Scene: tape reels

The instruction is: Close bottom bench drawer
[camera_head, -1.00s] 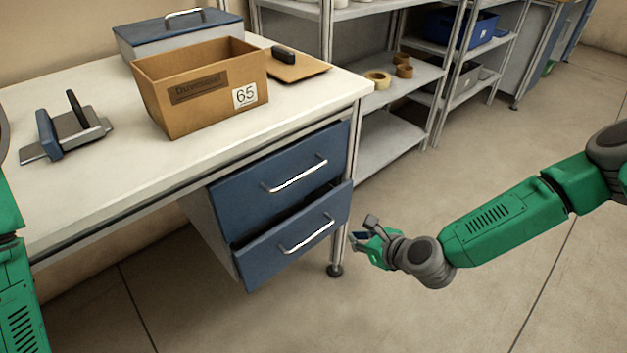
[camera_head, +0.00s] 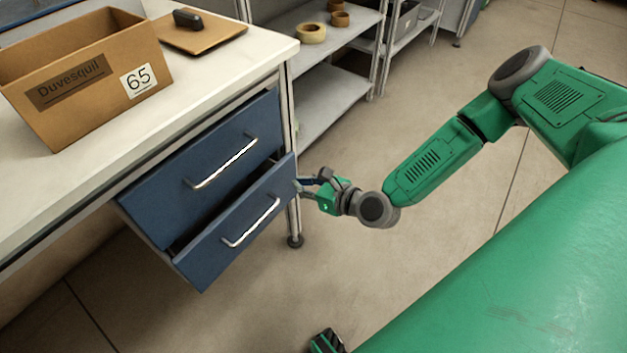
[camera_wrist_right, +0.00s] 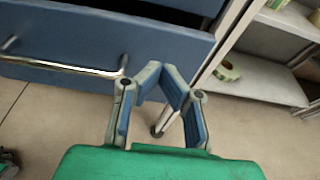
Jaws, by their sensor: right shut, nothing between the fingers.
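The bottom bench drawer (camera_head: 235,238) is blue with a silver bar handle (camera_head: 251,223). It stands partly pulled out, with a dark gap above its front edge. The blue top drawer (camera_head: 205,172) above it sits further back. My right gripper (camera_head: 302,185) is shut and empty beside the bottom drawer's right end, near the bench leg. In the right wrist view the gripper's fingertips (camera_wrist_right: 160,68) meet just in front of the drawer front (camera_wrist_right: 75,45); I cannot tell whether they touch it. My left gripper is not in view.
The bench top (camera_head: 205,95) carries a cardboard box (camera_head: 85,85) and a brown board (camera_head: 205,38). A bench leg (camera_head: 291,215) stands behind my right gripper. A grey shelf (camera_head: 325,105) with tape reels stands beyond. The floor in front of the drawers is clear.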

